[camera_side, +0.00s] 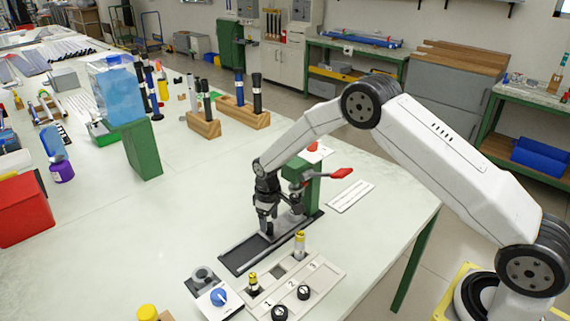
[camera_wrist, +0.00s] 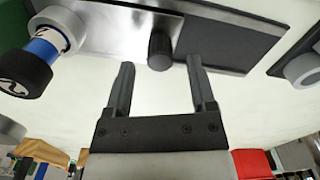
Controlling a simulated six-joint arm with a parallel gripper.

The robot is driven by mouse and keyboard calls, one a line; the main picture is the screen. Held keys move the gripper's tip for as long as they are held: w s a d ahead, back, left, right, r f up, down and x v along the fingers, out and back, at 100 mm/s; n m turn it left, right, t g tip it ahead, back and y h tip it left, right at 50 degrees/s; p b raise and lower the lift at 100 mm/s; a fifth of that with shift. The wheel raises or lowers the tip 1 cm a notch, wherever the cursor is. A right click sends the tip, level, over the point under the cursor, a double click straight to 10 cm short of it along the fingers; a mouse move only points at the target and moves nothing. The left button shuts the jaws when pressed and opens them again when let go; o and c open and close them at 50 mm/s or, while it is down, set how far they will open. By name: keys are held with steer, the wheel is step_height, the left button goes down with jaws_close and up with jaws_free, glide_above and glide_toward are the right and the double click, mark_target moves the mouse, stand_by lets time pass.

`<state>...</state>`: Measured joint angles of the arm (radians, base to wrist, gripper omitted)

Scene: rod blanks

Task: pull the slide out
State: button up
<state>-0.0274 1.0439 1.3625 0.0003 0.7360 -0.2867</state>
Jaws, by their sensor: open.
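The slide is a silver plate (camera_wrist: 110,28) on a long dark base (camera_wrist: 232,42) in the wrist view. A dark upright knob (camera_wrist: 159,52) stands on it. In the side view the dark base (camera_side: 240,258) runs from the front left to the foot of a green press (camera_side: 311,190) with a red-handled lever (camera_side: 342,173). My gripper (camera_wrist: 160,64) is open, its two fingertips on either side of the knob's near end in the picture; I cannot tell whether they touch it. In the side view my gripper (camera_side: 268,231) points down over the base.
A blue-banded cylinder with a black end (camera_wrist: 38,62) sits in a grey ring at the slide's left in the wrist view. A numbered rack (camera_side: 318,278) and a blue-dial box (camera_side: 220,299) stand in front of the base. The table left of the base is clear.

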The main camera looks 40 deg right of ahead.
steer(key=shift+f, duration=1.3)
jaws_close()
stand_by(0.5)
